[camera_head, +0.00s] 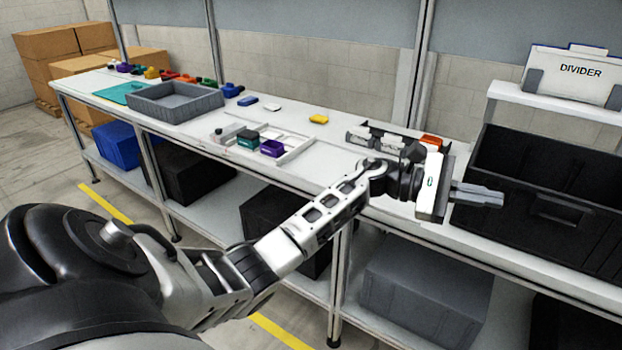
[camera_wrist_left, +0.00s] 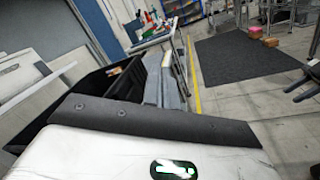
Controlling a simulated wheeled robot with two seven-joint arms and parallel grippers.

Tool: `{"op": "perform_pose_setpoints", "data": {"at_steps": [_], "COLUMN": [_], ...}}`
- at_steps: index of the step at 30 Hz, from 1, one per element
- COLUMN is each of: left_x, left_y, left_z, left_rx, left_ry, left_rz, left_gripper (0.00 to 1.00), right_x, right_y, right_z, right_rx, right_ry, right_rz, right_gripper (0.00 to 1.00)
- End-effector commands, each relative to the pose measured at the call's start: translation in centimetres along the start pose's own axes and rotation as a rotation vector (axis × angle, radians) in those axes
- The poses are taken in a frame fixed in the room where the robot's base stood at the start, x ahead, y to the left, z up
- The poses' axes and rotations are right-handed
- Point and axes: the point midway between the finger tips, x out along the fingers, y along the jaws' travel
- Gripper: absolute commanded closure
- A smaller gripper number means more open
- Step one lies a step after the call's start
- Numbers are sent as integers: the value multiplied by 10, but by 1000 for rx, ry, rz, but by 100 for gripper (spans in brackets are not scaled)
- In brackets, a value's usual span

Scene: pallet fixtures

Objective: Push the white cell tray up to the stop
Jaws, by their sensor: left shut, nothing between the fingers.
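A white tray with cells (camera_head: 296,152) lies on the workbench in the middle of the head view. A teal part (camera_head: 248,138) and a purple part (camera_head: 272,148) sit in it. My left gripper (camera_head: 490,196) is shut and empty, well to the right of the tray and close to the big black bin. Its closed fingers also show in the left wrist view (camera_wrist_left: 168,82), where the tray cannot be made out. I cannot tell which piece is the stop. My right gripper is out of view.
The black bin (camera_head: 560,209) stands at the right, beneath a shelf with a DIVIDER sign (camera_head: 580,72). A dark fixture (camera_head: 366,138) is partly hidden behind my left wrist. A grey bin (camera_head: 176,100) and a yellow piece (camera_head: 318,119) are on the bench (camera_head: 330,165).

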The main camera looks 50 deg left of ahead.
Motion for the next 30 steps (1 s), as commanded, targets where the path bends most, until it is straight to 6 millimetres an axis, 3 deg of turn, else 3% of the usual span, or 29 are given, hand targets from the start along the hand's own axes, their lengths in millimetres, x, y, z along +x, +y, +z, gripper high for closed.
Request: {"op": "perform_pose_setpoints", "data": {"at_steps": [3,6,8,12,17,20,22,23,27,30], "left_x": [4,-8,-20,-55,-88,-99,-103,-103,-99,-96], "left_y": [49,88,110,145,147,123,86,65,-35,-108], "left_z": [25,32,29,4,-45,-83,-115,-127,-162,-169], "left_rx": [-331,-663,-882,-1420,-1977,-2293,-2515,2536,2293,2216], "left_ry": [-147,-292,-395,-679,-1025,-1241,-1389,1404,1234,1128], "left_rz": [250,433,536,742,911,1008,1094,-1108,-1049,-1053], "left_gripper": [100,100,100,100,100,100,100,100,100,100], "right_x": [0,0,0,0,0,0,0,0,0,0], "right_y": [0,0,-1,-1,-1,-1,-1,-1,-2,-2], "right_z": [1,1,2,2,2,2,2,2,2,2], "right_rx": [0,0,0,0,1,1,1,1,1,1], "right_ry": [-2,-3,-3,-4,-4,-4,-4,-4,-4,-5], "right_rz": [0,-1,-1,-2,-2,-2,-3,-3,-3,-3], "right_gripper": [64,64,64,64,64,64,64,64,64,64]}}
